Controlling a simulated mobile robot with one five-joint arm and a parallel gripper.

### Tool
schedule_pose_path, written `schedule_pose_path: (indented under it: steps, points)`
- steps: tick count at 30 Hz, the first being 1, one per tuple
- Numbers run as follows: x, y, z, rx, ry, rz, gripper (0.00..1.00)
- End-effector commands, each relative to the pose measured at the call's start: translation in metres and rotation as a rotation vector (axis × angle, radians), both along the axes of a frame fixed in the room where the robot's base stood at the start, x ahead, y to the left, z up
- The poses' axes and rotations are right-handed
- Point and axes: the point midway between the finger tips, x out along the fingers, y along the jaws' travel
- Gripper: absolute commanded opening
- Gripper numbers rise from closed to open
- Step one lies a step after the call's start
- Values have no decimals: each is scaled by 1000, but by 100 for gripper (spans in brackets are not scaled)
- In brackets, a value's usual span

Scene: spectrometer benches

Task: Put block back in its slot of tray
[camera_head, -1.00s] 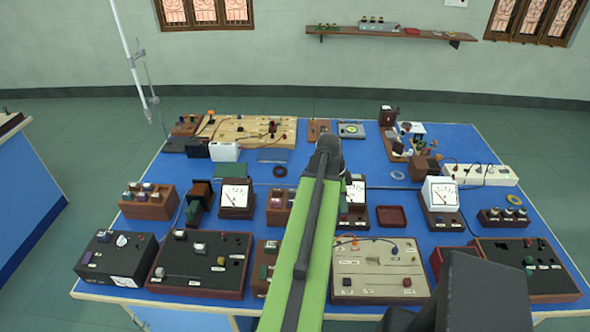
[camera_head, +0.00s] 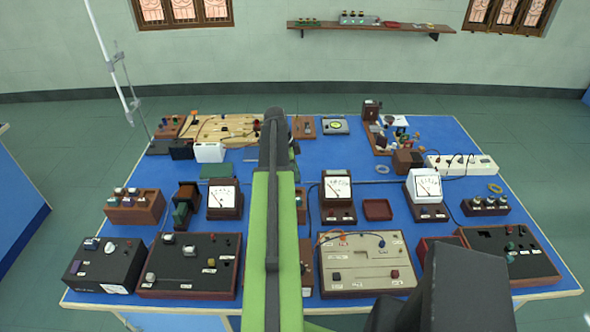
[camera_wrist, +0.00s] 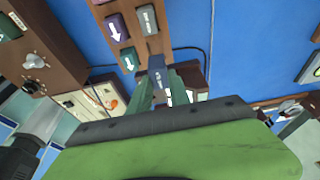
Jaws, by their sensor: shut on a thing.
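My gripper (camera_wrist: 161,84) shows in the wrist view, its two green fingers shut on a dark blue-grey block (camera_wrist: 157,66) with a pale label. The block is held at the near end of a brown wooden tray (camera_wrist: 136,47). I cannot tell whether the held block is above the tray or partly in a slot. In the head view my arm hides the gripper, the held block and most of the area around them.
In the wrist view a dark-panelled box with knobs (camera_wrist: 36,62) lies left of the tray. The head view shows meters (camera_head: 223,199), switch boxes (camera_head: 190,264) and a beige panel (camera_head: 364,262) crowding the bench.

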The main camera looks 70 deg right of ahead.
Motion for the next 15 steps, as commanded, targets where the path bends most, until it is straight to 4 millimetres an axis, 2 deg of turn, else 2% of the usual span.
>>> schedule_pose_path:
  steps: [15]
  points:
    - [1, 0, -34, 0, 0, 2, 0]
